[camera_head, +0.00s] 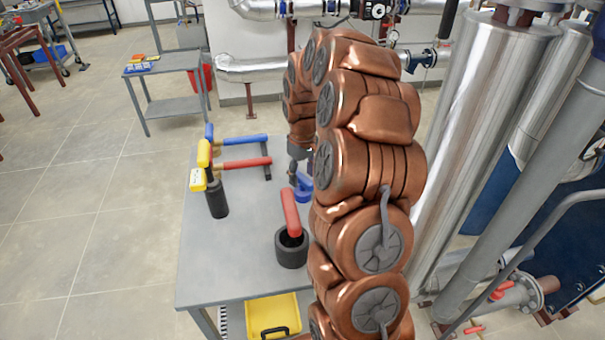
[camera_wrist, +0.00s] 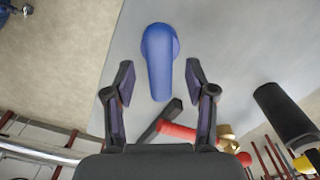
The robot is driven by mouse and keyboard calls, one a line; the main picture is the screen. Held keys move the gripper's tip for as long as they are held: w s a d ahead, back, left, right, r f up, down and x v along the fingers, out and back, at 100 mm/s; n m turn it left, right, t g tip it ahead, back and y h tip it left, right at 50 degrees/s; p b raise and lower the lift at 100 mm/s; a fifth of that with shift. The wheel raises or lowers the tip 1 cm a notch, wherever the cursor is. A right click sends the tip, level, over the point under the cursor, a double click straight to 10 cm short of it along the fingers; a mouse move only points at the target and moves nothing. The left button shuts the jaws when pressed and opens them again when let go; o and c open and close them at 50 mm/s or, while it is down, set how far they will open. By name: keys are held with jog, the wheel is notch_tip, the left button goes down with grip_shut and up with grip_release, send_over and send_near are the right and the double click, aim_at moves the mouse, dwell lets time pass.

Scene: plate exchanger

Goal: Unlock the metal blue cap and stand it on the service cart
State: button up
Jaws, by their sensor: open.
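The blue cap (camera_wrist: 160,60) has a round head and a straight handle. In the wrist view it sits over a grey tabletop, its handle pointing toward my gripper. My gripper (camera_wrist: 160,88) is open, its fingers on either side of the handle's near end; contact cannot be told. In the head view the blue cap (camera_head: 304,188) shows beside my gripper (camera_head: 296,174), partly hidden by my copper arm. The grey table (camera_head: 238,240), which may be the service cart, lies below. Whether the cap is locked onto anything cannot be seen.
A red-handled piece (camera_head: 291,212) stands in a black cup (camera_head: 291,250). Blue-handled (camera_head: 245,141) and red-handled (camera_head: 242,164) bars lie at the back. A yellow-topped black tool (camera_head: 216,198) stands left. A yellow bin (camera_head: 273,314) sits below. The table's front left is clear.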

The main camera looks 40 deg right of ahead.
notch_tip(320, 180, up, 12)
dwell(0.5)
